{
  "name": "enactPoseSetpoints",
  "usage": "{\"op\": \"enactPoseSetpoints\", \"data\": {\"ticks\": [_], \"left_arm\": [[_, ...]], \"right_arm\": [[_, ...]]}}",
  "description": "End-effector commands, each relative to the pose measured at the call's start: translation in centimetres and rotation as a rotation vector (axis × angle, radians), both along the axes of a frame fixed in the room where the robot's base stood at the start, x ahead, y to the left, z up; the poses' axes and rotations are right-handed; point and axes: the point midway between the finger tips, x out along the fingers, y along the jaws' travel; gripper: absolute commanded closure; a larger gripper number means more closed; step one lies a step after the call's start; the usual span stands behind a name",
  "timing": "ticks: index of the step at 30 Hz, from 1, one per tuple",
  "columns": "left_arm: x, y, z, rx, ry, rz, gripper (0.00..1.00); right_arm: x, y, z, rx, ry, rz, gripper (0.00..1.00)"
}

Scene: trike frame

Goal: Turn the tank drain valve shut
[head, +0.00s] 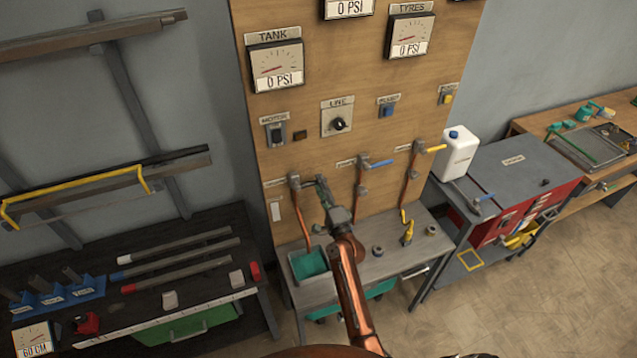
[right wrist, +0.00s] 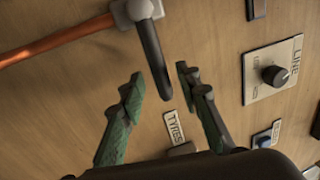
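The leftmost valve (head: 294,181) on the wooden panel sits atop a copper pipe, below the motor switch; its label is too small to read. Its dark lever reaches sideways to the right, across the pipe line. In the right wrist view the valve body (right wrist: 137,11) is at the top, with the black lever (right wrist: 151,48) extending down between my fingers. My right gripper (head: 319,183) is at the lever's free end. Its green fingers are open, one on each side of the lever, with visible gaps. My left gripper is not in view.
To the right are a blue-handled valve (head: 378,164) and a yellow-handled valve (head: 431,149). The LINE knob (head: 340,124) is above. A grey bench (head: 348,284) below holds a green bin (head: 309,264). A white jug (head: 457,153) stands farther right.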

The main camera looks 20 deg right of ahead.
Motion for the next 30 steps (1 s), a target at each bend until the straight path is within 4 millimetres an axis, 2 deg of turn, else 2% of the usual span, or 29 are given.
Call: {"op": "enactPoseSetpoints", "data": {"ticks": [9,15,21,30], "left_arm": [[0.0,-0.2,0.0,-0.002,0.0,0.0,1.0],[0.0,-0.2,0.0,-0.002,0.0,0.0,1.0],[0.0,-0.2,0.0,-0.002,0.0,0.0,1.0],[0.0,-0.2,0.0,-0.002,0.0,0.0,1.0]], "right_arm": [[-6.6,-0.2,-1.5,-0.001,0.004,-0.001,0.69],[-9.3,-0.2,-2.0,-0.001,0.002,0.0,0.69],[-10.2,-0.2,-2.1,0.001,0.001,0.0,0.69],[-10.2,-0.2,-2.1,0.001,0.001,0.0,0.69]]}}
